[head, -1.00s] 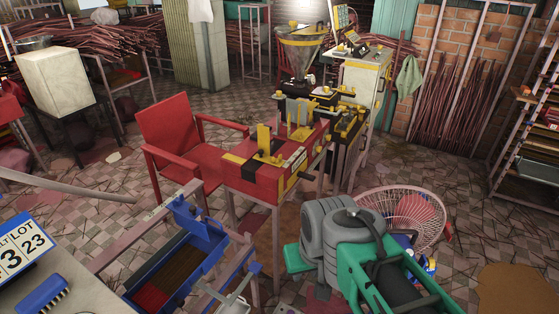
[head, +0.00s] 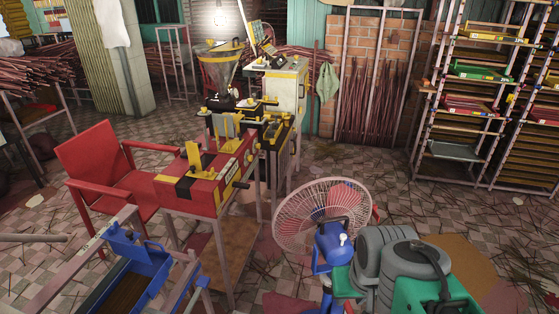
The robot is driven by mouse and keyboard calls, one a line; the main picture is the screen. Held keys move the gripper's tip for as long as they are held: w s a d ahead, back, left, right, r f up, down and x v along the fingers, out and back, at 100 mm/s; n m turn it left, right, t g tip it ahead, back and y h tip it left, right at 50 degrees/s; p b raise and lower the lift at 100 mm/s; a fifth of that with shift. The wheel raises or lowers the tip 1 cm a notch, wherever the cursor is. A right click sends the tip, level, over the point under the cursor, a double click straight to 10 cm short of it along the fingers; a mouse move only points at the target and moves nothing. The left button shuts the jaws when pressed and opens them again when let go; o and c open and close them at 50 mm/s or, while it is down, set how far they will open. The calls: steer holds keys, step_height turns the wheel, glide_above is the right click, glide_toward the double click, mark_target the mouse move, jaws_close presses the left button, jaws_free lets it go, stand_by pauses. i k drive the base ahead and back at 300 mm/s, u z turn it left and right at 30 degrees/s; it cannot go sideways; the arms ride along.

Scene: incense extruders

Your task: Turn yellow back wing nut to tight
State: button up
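The yellow wing nut cannot be singled out at this distance. The red machine (head: 196,188) stands on a metal stand left of centre, with a tall yellow upright part (head: 193,158) and other small yellow parts on its top and side. Behind it is the extruder, with a metal hopper (head: 219,70) above dark and yellow machine parts (head: 262,122). My grey and green arm (head: 385,272) shows at the bottom right, well apart from both machines. My gripper cannot be made out.
A pink-bladed fan (head: 322,213) stands between my arm and the machines. A red chair (head: 100,170) is left of the red machine, and a blue tray (head: 130,270) is at lower left. Shelves (head: 470,95) line the right. Tiled floor (head: 400,195) is open before them.

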mark_target(210, 174)
steer(key=z, duration=1.55)
steer(key=i, duration=3.65)
steer(key=u, duration=2.5)
steer(key=i, duration=2.9)
steer(key=u, duration=1.6)
steer(key=i, duration=0.5)
steer(key=u, duration=0.45)
